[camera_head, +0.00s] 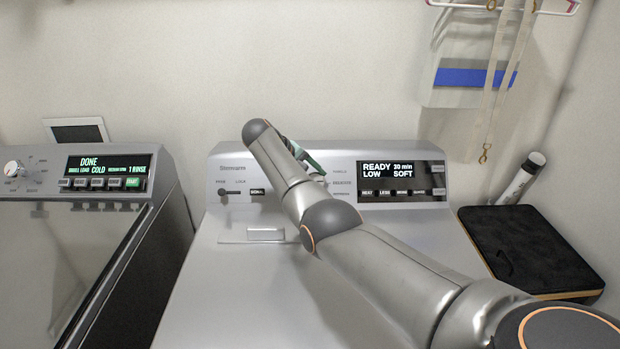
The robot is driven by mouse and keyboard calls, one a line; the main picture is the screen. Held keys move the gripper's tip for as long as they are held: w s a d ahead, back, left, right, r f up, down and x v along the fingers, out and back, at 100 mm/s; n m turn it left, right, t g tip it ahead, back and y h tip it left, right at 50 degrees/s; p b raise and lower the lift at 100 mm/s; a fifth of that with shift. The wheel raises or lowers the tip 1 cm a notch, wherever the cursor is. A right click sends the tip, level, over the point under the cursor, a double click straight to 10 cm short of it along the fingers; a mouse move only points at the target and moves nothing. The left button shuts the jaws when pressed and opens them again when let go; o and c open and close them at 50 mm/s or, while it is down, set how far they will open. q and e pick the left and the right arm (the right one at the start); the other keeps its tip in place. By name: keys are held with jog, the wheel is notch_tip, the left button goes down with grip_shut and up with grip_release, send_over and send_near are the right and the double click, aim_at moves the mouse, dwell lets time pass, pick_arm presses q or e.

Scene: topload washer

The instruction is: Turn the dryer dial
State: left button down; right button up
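The dryer (215,270) is the grey machine in the middle, with a raised control panel along its back. Its lit display (390,171) reads READY, 30 min, LOW, SOFT. My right arm comes in from the lower right and reaches across the dryer top to the panel. My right gripper (308,163) is at the middle of the panel, just left of the printed labels, mostly hidden behind my forearm and wrist. The dryer dial is not clearly visible; my arm and gripper cover that part of the panel. I cannot tell whether the fingers touch it. My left gripper is out of view.
The washer (85,235) at left has its own white knob (14,168) and a display (106,172) reading DONE. A dark-topped board (530,248) and a white tube (520,176) are at right. Straps (497,80) hang on the wall. The dryer's front left top is clear.

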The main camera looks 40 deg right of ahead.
jog(key=shift+m, duration=0.3)
jog(key=o, duration=1.4)
jog(key=shift+d, duration=0.1)
jog(key=shift+c, duration=0.2)
jog(key=v, duration=1.2)
jog(key=shift+r+b, duration=0.25)
jog(key=shift+b, duration=0.15)
jog(key=shift+s+f, duration=0.1)
